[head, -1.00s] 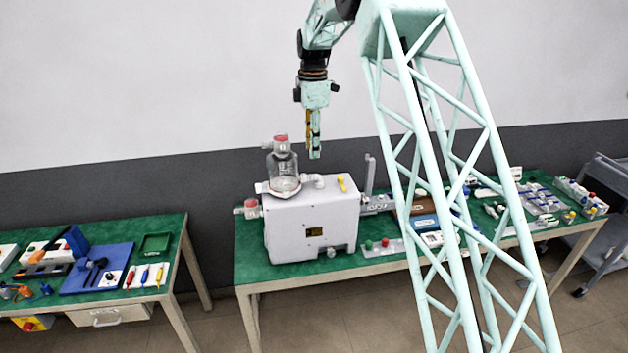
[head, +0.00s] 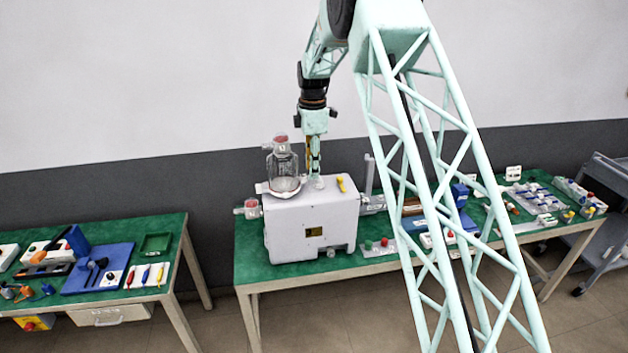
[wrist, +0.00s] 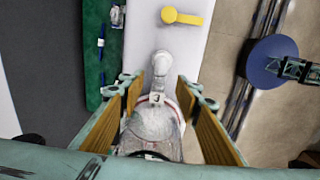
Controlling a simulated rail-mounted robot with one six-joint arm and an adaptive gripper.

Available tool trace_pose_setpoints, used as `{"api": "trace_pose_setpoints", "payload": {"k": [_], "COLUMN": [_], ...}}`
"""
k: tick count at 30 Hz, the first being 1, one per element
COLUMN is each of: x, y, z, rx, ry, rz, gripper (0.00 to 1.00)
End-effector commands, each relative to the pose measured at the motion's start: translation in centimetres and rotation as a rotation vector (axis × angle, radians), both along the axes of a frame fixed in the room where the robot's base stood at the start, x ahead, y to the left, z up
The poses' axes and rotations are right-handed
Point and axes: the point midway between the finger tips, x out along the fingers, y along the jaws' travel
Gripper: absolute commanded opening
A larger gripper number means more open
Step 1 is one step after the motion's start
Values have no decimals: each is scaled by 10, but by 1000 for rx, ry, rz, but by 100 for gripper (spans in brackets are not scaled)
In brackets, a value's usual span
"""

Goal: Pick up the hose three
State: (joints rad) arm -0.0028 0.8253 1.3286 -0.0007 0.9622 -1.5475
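A white box-shaped pump (head: 330,225) stands on the green table, with a clear bottle (head: 284,170) on its top left. A short white elbow-shaped hose piece (head: 319,184) sits on the pump top just right of the bottle; it also shows in the wrist view (wrist: 161,64). No label tells me whether it is hose three. My gripper (head: 314,168) points down just above this piece. In the wrist view my gripper (wrist: 158,88) is open, its fingers spread either side of the view line to the piece and bottle. I cannot tell whether they touch anything.
The bottle stands close to my gripper on the left. A yellow tool (head: 341,183) lies on the pump top to the right. Small parts and trays fill the table (head: 250,268) further right. A second table (head: 188,250) with tools stands at the left.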

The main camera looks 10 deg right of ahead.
Motion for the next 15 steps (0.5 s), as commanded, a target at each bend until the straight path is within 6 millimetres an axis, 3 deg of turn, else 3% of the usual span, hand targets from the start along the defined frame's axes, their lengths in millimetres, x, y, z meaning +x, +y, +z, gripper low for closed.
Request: {"api": "trace_pose_setpoints", "payload": {"k": [10,15], "x": [0,0], "y": [0,-1], "z": [-2,-14], "rx": [0,0], "ry": [1,2], "rz": [0,0], "gripper": [31,31]}}
